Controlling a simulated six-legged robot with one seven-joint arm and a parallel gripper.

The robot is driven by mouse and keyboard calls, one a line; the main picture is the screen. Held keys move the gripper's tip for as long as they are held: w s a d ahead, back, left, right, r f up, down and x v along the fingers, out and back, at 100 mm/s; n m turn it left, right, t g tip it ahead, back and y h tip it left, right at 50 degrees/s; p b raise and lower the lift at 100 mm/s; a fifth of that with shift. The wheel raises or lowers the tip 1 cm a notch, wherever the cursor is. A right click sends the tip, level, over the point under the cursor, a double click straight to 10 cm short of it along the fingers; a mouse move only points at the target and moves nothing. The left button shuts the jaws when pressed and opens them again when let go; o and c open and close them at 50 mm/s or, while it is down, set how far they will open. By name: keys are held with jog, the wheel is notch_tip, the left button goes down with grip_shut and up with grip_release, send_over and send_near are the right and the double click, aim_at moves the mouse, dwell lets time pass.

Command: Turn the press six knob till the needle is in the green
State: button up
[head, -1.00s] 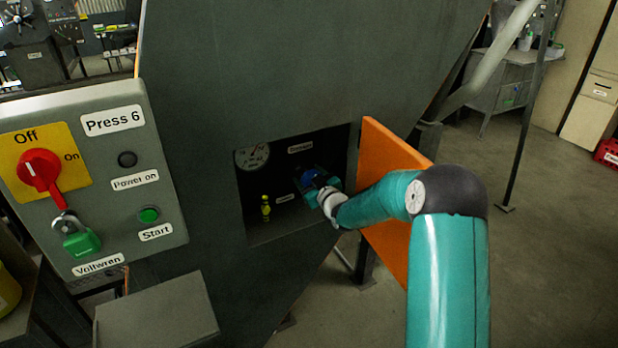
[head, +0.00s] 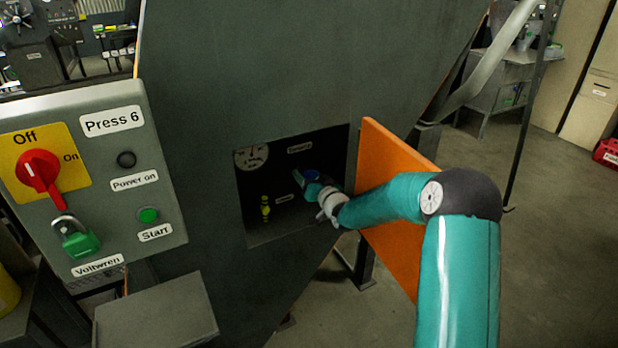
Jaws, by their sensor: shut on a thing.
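The gauge (head: 251,158) is a small round white dial at the upper left of the open recess in the press. Its needle and coloured zones are too small to read. A blue knob (head: 312,174) shows to the right of the gauge, below a small white label. My gripper (head: 302,180) reaches into the recess from the right and is shut on the blue knob. The fingers partly hide the knob, and their exact grip is hard to see.
An orange door (head: 395,155) stands open right of the recess, close to my arm. A small yellow-green part (head: 265,207) sits low left inside. The Press 6 panel (head: 112,215) at the left carries a red switch (head: 38,170) and a green padlock (head: 76,240).

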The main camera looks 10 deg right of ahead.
jog(key=shift+f+m, duration=0.1)
jog(key=shift+m, duration=0.5)
jog(key=o, duration=1)
jog(key=v, duration=1.3)
jog(key=shift+s+d, duration=0.15)
jog(key=shift+s, duration=0.2)
